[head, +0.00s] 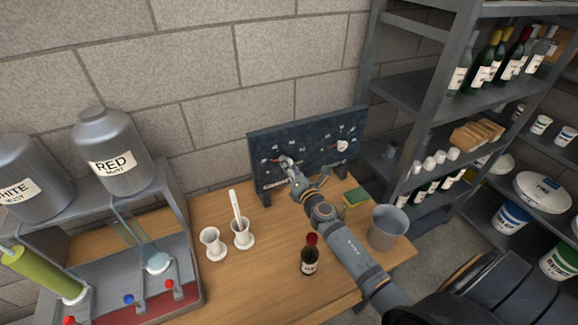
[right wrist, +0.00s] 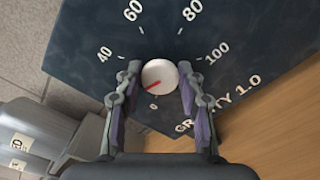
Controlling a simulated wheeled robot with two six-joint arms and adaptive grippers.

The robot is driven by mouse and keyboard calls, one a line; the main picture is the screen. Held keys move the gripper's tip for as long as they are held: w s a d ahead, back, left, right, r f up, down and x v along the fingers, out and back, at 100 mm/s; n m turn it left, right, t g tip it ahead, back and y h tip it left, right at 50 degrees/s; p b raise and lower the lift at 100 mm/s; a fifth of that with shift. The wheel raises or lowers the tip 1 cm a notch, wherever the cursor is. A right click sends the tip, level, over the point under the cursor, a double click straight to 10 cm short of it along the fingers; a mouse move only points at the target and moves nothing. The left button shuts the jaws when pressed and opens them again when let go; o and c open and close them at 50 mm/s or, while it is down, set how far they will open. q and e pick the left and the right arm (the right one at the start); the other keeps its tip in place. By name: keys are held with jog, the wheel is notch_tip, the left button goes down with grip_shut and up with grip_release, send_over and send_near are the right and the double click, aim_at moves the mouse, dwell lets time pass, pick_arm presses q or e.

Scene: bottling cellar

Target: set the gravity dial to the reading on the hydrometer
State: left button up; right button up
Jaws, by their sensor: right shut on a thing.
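The dark dial board (head: 310,135) stands upright at the back of the wooden table. My right gripper (head: 288,162) reaches its left part and covers the dial there. In the right wrist view my right gripper (right wrist: 159,80) is shut on the round white gravity dial (right wrist: 158,75), one finger on each side. Its red pointer points to the lower left, below the 40 mark. Marks 40, 60, 80 and 100 run around it, with "GRAVITY 1.0" lettered below. The hydrometer (head: 235,205) stands in a white jar (head: 243,235); its reading is too small to make out. My left gripper is not in view.
A second white knob (head: 342,146) is on the board's right. An empty white jar (head: 213,245), a small red-capped bottle (head: 309,256), a grey bucket (head: 387,226) and a sponge (head: 355,197) stand around my arm. Must tanks (head: 112,150) are at left, shelves at right.

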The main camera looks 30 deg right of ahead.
jog(key=o, duration=1.1)
jog(key=shift+s+d, duration=0.1)
jog(key=shift+o, duration=0.2)
jog(key=s, duration=0.7)
jog(key=shift+s+a, duration=0.25)
